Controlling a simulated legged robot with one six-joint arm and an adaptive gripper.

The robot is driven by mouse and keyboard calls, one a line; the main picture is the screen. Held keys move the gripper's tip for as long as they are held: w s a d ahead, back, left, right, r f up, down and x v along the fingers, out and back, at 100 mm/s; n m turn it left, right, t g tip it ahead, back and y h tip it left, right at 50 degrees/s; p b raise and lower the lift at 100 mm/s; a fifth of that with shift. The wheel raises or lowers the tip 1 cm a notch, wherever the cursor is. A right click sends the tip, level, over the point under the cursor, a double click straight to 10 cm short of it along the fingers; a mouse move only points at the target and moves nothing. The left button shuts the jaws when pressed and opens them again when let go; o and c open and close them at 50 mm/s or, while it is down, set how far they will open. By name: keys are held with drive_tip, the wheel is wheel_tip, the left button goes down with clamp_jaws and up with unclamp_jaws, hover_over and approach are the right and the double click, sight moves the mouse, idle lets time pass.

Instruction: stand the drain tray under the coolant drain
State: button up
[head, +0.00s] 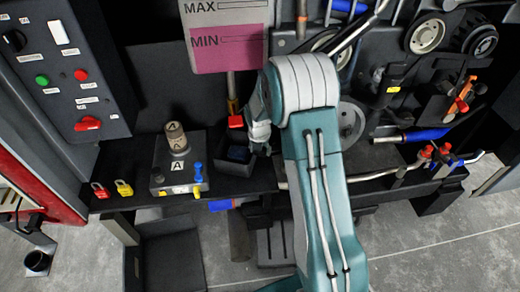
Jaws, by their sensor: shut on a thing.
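The coolant tank (228,38) with its MAX and MIN marks and magenta liquid hangs at the top centre. A pipe (231,84) runs down from it to a brass fitting and a red-handled drain valve (236,122). A dark, open-topped box, which looks like the drain tray (232,168), is on the bench just below the valve. Something dark blue shows inside it. My gripper (261,147) is at the tray's right side, shut on what appears to be its right wall. The arm hides part of the gripper. Whether the tray touches the bench is unclear.
A grey block (180,165) marked A, with a cylinder on top and a blue tap, stands left of the tray. Red (100,190) and yellow (124,187) padlocks lie at the bench's left. A control panel (70,70) is far left. Pulleys and red-handled valves (428,152) crowd the right.

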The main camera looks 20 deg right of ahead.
drive_tip(key=shift+f, duration=0.1)
drive_tip(key=o, duration=1.4)
drive_tip(key=r, duration=0.7)
drive_tip(key=shift+s+a+r, duration=0.1)
drive_tip(key=shift+s+a, duration=0.2)
drive_tip(key=shift+s, duration=0.1)
